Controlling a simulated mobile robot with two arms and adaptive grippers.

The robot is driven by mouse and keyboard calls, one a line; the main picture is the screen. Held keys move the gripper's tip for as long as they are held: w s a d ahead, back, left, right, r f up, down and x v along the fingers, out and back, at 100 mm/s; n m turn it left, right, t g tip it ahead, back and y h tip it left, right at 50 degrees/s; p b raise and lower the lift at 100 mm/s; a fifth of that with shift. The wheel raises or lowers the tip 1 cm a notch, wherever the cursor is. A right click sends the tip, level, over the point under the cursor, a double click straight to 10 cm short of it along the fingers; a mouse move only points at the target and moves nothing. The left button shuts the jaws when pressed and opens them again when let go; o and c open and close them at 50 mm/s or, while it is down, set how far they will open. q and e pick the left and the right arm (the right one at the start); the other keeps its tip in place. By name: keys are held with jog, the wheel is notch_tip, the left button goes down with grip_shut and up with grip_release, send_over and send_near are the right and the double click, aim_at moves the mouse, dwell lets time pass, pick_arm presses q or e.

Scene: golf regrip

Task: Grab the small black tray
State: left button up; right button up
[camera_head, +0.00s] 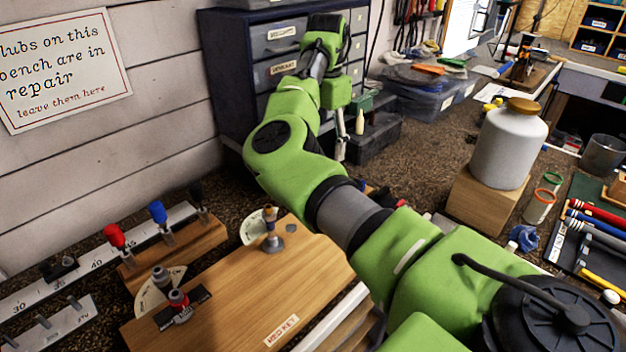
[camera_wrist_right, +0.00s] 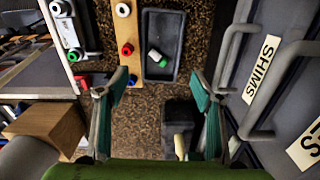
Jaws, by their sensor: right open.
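A small black tray (camera_wrist_right: 178,22) lies on the speckled bench at the top middle of the right wrist view. A white and green piece (camera_wrist_right: 157,58) lies in it. My right gripper (camera_wrist_right: 159,78) is open and empty, with its two fingers apart on either side of bare bench below the tray. In the head view my right gripper (camera_head: 341,134) points down in front of the drawer cabinet, partly hidden by its own arm. I cannot make out the tray in the head view. My left gripper is not in view.
A drawer cabinet (camera_head: 283,35) stands close to the gripper; its handles (camera_wrist_right: 236,50) show at right in the wrist view. A black bin (camera_head: 372,138) and a pale bottle (camera_head: 360,121) are nearby. A wooden strip (camera_wrist_right: 128,65) with coloured caps lies left of the tray.

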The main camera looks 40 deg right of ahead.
notch_tip(320, 180, down, 12)
jog(key=shift+w+r+p, duration=0.1)
jog(key=shift+p, duration=1.15)
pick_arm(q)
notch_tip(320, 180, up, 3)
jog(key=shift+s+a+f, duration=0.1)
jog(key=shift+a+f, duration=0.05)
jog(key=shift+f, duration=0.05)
pick_arm(e)
jog(key=c, duration=0.9)
